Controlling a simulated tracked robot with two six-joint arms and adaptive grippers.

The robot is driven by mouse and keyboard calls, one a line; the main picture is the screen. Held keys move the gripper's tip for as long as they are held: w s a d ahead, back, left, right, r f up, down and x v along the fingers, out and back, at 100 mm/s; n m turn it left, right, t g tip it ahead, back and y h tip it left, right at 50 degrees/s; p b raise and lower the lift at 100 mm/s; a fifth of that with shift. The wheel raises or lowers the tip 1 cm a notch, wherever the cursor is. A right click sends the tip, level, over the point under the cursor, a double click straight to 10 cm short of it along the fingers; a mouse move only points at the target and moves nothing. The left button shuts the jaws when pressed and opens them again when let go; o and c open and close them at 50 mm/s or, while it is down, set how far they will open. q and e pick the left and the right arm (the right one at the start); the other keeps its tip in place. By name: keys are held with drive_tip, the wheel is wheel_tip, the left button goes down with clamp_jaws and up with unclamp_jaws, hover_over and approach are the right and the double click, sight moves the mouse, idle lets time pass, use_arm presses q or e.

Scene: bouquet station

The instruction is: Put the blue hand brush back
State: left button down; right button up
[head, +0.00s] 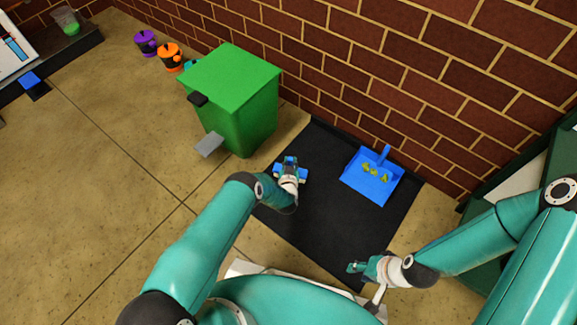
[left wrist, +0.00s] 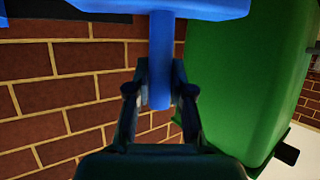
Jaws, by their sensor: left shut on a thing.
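The blue hand brush (head: 303,174) is in my left gripper (head: 290,161), over the upper left part of the black mat in the head view. The gripper hides much of it there. In the left wrist view the fingers (left wrist: 160,92) close around the brush's blue handle (left wrist: 161,45), and the wider brush head is cut off at the top edge. Its height above the mat is hard to tell. My right gripper (head: 356,267) is at the mat's front edge, away from the brush; its fingers are too small to read.
A blue dustpan (head: 357,180) with several yellow-green bits (head: 373,171) lies on the black mat (head: 325,220) by the brick wall. A green bin (head: 235,95) with a grey pedal stands left of the mat. Purple (head: 146,43) and orange (head: 170,57) pots stand further back. The left floor is mostly clear.

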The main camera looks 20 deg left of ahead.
use_arm(q)
drive_tip(key=shift+f, duration=0.5)
drive_tip(key=shift+f, duration=0.1)
drive_tip(key=c, duration=1)
unclamp_jaws()
drive_tip(key=shift+c, duration=0.2)
